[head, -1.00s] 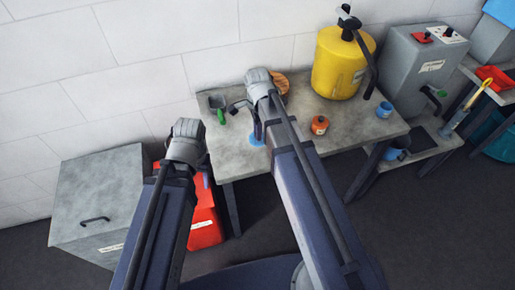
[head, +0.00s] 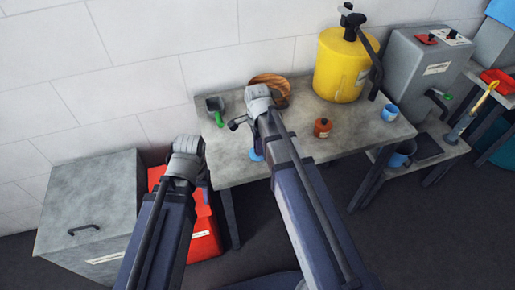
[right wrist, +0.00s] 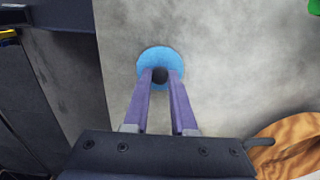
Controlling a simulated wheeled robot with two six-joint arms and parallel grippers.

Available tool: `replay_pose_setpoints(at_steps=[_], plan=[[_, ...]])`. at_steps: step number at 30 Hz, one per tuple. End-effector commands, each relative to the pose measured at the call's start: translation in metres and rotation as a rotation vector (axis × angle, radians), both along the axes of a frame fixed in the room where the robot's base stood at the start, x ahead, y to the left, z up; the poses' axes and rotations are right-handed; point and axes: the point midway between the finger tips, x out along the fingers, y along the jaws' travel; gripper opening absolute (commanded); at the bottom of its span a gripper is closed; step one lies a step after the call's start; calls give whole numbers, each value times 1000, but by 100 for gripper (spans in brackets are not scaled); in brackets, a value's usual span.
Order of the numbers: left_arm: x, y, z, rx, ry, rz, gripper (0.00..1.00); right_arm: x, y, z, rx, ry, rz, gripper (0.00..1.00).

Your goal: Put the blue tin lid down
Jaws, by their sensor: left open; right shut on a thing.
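The blue tin lid (right wrist: 154,58) is a round light-blue disc with a dark knob in the right wrist view. My right gripper (right wrist: 161,78) is shut on that knob. The lid is over the grey table top, close to its edge; I cannot tell whether it touches the surface. In the head view only a bit of the lid (head: 256,155) shows beside my right arm. My left gripper (head: 205,183) is open, left of the table in front of the red box, and mostly hidden by its own wrist.
A grey chest (head: 90,205) and red box (head: 203,225) stand at left.

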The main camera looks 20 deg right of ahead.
Motion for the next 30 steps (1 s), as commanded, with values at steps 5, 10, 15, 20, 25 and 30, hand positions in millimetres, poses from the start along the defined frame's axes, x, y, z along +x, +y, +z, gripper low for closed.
replay_pose_setpoints(at_steps=[5,10,15,20,25,30], plan=[[0,0,-3,0,0,0,50,0,0,-3,0,0,0,0],[0,0,-3,0,0,0,50,0,0,-3,0,0,0,37],[0,0,-3,0,0,0,50,0,0,-3,0,0,0,54],[0,0,-3,0,0,0,50,0,0,-3,0,0,0,54],[0,0,0,0,0,0,50,0,0,0,0,0,0,54],[0,0,9,0,0,0,50,0,0,9,0,0,0,54]])
